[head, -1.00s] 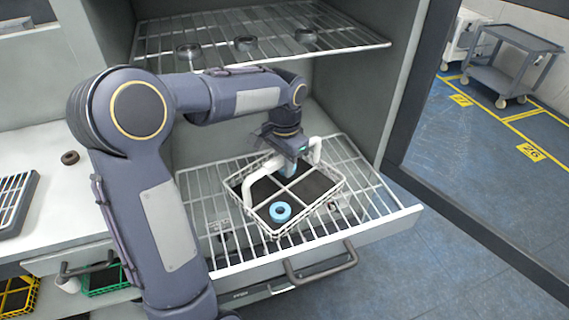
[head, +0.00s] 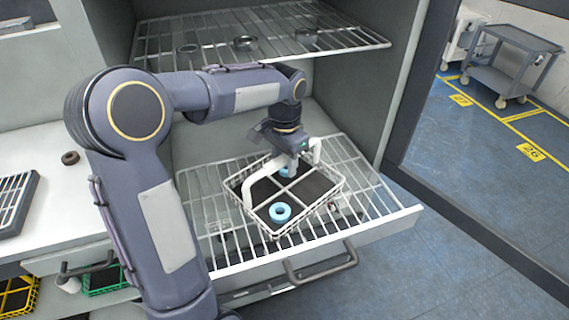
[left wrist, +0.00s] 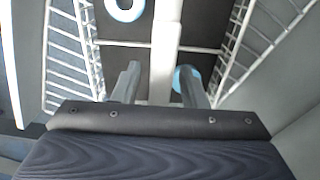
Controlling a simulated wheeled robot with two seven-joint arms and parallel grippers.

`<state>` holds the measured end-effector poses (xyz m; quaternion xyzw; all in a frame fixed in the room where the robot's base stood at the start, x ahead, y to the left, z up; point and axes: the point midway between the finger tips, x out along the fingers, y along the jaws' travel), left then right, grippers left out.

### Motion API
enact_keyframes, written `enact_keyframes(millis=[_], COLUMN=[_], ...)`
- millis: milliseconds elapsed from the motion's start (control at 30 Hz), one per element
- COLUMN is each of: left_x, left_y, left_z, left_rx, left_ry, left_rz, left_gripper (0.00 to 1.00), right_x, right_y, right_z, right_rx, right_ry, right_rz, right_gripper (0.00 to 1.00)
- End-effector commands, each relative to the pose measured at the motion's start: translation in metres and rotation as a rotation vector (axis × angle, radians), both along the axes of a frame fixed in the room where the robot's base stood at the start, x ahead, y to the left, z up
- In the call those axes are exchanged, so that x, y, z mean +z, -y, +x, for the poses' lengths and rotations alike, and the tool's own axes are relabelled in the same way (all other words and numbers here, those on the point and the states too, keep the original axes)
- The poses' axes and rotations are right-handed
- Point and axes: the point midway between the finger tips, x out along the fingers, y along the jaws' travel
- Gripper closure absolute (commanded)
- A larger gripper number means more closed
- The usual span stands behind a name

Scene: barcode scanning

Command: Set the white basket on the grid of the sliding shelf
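The white basket (head: 312,208) sits turned at an angle on the wire grid (head: 375,203) of the pulled-out sliding shelf and appears to rest on it. It has dark compartments and a raised white handle (head: 247,190). Two blue rings lie in it, one in the near compartment (head: 280,212) and one partly hidden behind my gripper. My left gripper (head: 291,166) is at the handle, above the basket. In the left wrist view its fingers (left wrist: 158,85) stand apart, with a white bar between them. My right gripper is not in view.
A fixed upper grid (head: 220,40) with several metal rings hangs above. Cabinet walls close in the back and right. The shelf has a front handle (head: 320,262). A dark ring (head: 70,157) and a rack lie on the left counter. A grey cart (head: 510,62) stands far right.

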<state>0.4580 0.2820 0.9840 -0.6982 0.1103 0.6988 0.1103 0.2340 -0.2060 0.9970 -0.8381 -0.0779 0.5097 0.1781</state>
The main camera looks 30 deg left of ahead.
Motion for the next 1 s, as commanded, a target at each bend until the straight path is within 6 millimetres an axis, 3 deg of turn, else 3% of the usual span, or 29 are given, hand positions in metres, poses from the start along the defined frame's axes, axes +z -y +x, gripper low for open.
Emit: enact_keyframes(millis=[400,600,767,867,1000], left_x=[0.087,0.107,0.11,0.112,0.111], left_y=[0.001,0.001,0.001,0.002,0.009], left_z=[0.001,0.0,-0.003,-0.016,-0.065], left_rx=[-0.001,-0.002,0.001,0.016,0.08], left_ry=[0.005,0.002,0.004,0.028,0.116], left_rz=[-0.002,-0.001,-0.003,-0.02,-0.087], left_gripper=[0.61,0.61,0.61,0.61,0.61], right_x=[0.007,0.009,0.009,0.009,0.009], right_y=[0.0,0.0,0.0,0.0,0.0], right_z=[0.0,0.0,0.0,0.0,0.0], right_rx=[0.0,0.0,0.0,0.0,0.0], right_ry=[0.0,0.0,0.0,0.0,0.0], right_rz=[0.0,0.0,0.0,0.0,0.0], right_gripper=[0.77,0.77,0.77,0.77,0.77])
